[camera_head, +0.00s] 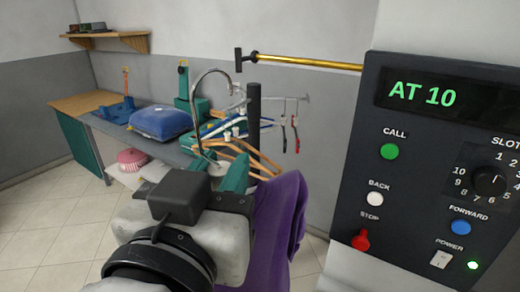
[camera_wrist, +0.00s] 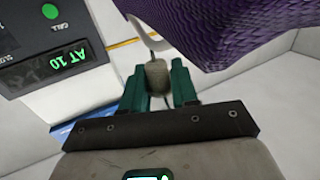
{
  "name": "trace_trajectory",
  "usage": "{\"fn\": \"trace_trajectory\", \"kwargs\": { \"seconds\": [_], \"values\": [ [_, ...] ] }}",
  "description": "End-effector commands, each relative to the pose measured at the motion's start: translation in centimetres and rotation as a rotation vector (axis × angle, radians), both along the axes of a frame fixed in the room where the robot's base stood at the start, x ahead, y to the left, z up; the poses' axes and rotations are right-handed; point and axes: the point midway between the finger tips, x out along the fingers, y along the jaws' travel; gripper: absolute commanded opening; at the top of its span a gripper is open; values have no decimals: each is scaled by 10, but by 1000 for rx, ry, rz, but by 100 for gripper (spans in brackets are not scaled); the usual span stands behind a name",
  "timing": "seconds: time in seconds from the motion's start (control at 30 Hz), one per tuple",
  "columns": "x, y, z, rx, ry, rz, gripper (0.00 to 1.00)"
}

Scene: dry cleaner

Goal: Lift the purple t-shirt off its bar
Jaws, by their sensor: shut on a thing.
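The purple t-shirt (camera_head: 277,225) hangs beside my gripper in the head view, low and to the right of it. It also fills the upper right of the wrist view (camera_wrist: 230,30). My gripper (camera_wrist: 158,78) has its green fingers shut on a small beige block (camera_wrist: 157,76), which seems to be part of the shirt's hanger. A pale curved hanger part (camera_wrist: 150,38) and a thin wire show beyond the fingers. A gold bar (camera_head: 305,63) with a dark end sticks out at the upper middle, well above the shirt. The shirt appears clear of this bar.
A dark control panel (camera_head: 450,125) reading "AT 10" stands close on the right. A long table (camera_head: 85,103) at the left holds a blue cushion (camera_head: 160,122). Several wooden hangers (camera_head: 240,150) and a dark post (camera_head: 254,115) stand behind my gripper. Floor (camera_head: 40,225) is clear at the left.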

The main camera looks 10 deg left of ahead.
Motion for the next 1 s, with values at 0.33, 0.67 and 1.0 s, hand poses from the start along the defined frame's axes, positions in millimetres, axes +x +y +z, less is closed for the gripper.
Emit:
{"fn": "trace_trajectory", "kwargs": {
  "seconds": [0.33, 0.67, 1.0],
  "values": [
    [-45, 18, 0, 0, -2, 5, 0],
    [-87, 33, 0, -1, 0, 4, 0],
    [-130, 49, 1, 0, -1, 4, 0]
  ]
}}
